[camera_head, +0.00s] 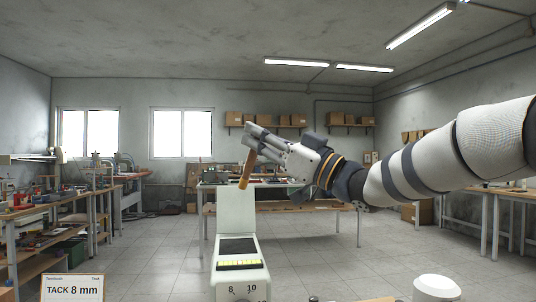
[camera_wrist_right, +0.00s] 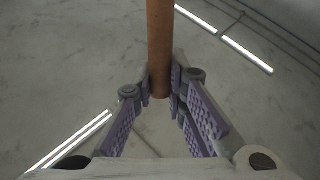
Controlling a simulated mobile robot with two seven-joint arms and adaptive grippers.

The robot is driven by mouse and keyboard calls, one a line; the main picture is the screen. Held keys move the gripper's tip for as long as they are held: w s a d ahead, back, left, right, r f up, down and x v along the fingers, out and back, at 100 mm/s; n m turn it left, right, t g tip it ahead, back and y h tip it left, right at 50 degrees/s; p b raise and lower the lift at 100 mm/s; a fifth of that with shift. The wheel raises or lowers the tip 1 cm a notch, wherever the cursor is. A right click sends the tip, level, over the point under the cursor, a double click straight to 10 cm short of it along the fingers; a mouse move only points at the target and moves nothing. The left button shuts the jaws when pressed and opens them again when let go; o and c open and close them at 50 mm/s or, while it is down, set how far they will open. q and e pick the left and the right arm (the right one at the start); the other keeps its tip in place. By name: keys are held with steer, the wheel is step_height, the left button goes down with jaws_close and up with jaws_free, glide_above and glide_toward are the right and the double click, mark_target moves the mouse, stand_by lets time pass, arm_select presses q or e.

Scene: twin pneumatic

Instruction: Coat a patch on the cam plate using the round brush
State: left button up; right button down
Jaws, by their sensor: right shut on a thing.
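My right gripper (camera_head: 252,139) reaches in from the right, raised in front of me. It is shut on a brown rod-like handle (camera_head: 246,170), which looks like the round brush. The handle hangs down, slightly tilted, from the fingers. In the right wrist view the purple-padded fingers (camera_wrist_right: 160,85) close around the brown handle (camera_wrist_right: 160,45); no bristles can be made out. I cannot pick out the cam plate in either view. My left gripper is out of view.
A pale stand (camera_head: 236,210) with a dark pad, a yellow strip and the marks 8 and 10 is below the gripper. A sign (camera_head: 72,289) reads "TACK 8 mm". A white rounded object (camera_head: 437,288) is at the lower right. Workbenches line the room; the floor between is open.

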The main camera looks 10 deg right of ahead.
steer(key=a+f+m+h, duration=0.1)
steer(key=a+f, duration=0.3)
steer(key=a, duration=0.1)
steer(key=shift+a+h, duration=0.3)
steer(key=shift+h, duration=0.1)
steer(key=shift+w, duration=0.1)
